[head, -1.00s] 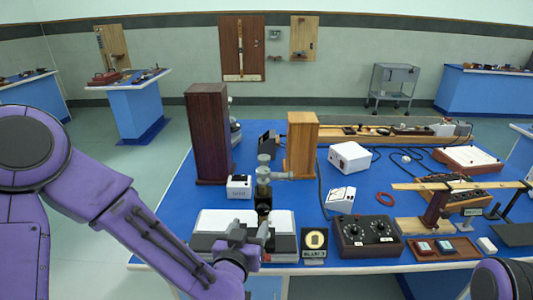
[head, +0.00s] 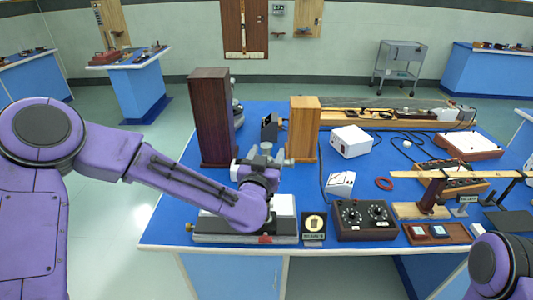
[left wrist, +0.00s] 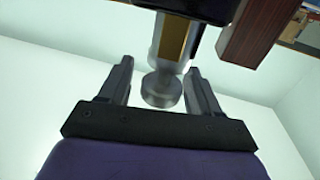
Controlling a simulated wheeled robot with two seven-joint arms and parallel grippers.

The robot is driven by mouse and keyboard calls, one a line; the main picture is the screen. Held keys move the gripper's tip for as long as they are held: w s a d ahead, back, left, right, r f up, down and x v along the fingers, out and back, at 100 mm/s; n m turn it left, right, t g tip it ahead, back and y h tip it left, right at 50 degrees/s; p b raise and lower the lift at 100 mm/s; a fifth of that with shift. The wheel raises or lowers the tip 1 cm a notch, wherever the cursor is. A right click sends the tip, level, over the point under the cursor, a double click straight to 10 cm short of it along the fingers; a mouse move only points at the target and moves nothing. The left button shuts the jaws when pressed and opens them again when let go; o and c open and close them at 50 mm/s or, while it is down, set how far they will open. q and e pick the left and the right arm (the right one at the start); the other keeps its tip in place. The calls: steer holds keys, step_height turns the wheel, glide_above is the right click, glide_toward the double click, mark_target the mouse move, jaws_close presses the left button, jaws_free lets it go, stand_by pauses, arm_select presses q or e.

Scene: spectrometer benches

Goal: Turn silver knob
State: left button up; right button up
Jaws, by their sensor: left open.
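A silver knob (left wrist: 162,90) with a round end shows in the left wrist view, on a silver shaft beneath a dark instrument body. My left gripper (left wrist: 159,67) is open, with one finger on each side of the knob; gaps show at both sides. In the head view my left gripper (head: 258,168) is at the instrument (head: 265,148) on the bench's near left part. There the arm hides the knob and most of the instrument. My right gripper is out of view.
A tall dark wooden box (head: 212,120) and a lighter wooden box (head: 303,130) stand behind the instrument on the blue bench (head: 160,228). A white box (head: 350,140) lies farther back.

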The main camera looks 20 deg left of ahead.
arm_select(q)
steer(key=c, duration=1)
steer(key=shift+o, duration=0.2)
steer(key=shift+n+y, duration=0.4)
steer(key=shift+y, duration=0.3)
steer(key=shift+a+n+g+y, duration=0.1)
steer(key=shift+n+g+y, duration=0.2)
steer(key=shift+n+y, duration=0.55)
steer(key=n+y, duration=0.1)
steer(key=y, duration=0.1)
steer(key=shift+r+g+y, duration=0.1)
steer(key=shift+g+y, duration=0.25)
steer(key=shift+g, duration=0.05)
steer(key=n+g+y, duration=0.1)
steer(key=y, duration=0.1)
steer(key=n+g+y, duration=0.2)
steer(key=n+g+y+p, duration=0.1)
steer(key=n+y, duration=0.1)
steer(key=shift+s+a+n+g+y, duration=0.25)
steer(key=shift+a+g+y, duration=0.05)
steer(key=shift+a+g, duration=0.1)
